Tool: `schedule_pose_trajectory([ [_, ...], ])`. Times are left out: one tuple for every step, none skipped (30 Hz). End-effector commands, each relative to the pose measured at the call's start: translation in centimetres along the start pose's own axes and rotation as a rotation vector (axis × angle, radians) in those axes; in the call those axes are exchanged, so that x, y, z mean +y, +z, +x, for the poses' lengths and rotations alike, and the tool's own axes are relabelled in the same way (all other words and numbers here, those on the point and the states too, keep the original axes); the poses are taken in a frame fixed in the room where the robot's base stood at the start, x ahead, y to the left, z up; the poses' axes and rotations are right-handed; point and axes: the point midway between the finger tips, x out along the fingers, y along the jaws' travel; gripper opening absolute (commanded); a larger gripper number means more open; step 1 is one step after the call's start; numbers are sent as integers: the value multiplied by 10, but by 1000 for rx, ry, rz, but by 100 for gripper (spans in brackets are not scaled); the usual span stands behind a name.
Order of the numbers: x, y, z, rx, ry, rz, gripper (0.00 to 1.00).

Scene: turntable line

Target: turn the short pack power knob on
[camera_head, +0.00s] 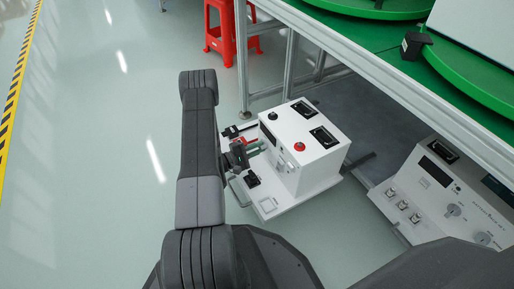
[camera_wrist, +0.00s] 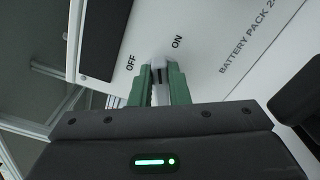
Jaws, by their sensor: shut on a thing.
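The short pack (camera_head: 318,165) is a white box with a sloped front, standing on a white base plate under the green-topped table. In the wrist view its white panel (camera_wrist: 205,50) has OFF, ON and "BATTERY PACK 2" lettering. The power knob (camera_wrist: 158,72) is a small pale handle between the OFF and ON labels. My gripper (camera_head: 256,149) reaches the box's front from the left. In the wrist view its green fingers (camera_wrist: 160,80) are shut on the knob, one on each side. The knob's lower part is hidden by the fingers, and its exact pointing is hard to tell.
A red button (camera_head: 300,146) and a black knob (camera_head: 272,116) sit on the box's top. Another white panel unit (camera_head: 432,190) with knobs stands at the right. The table frame (camera_head: 385,75) runs overhead. A red stool (camera_head: 222,30) stands behind; the floor at left is clear.

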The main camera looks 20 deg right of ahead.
Motion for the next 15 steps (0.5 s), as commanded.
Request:
schedule_pose_trajectory([
  [-2,0,0,2,-1,40,0],
  [-2,0,0,2,-1,68,0],
  [-2,0,0,2,-1,104,0],
  [-3,0,0,2,-1,131,0],
  [-3,0,0,2,-1,157,0],
  [-4,-1,0,2,-1,191,0],
  [-4,-1,0,2,-1,215,0],
  [-4,-1,0,2,-1,238,0],
  [-5,-1,0,2,-1,268,0],
  [-5,-1,0,2,-1,290,0],
  [-5,-1,0,2,-1,310,0],
  [-5,-1,0,2,-1,336,0],
  [-6,-1,-1,2,-1,353,0],
  [-6,-1,0,2,-1,371,0],
  [-6,-1,-1,2,-1,391,0],
])
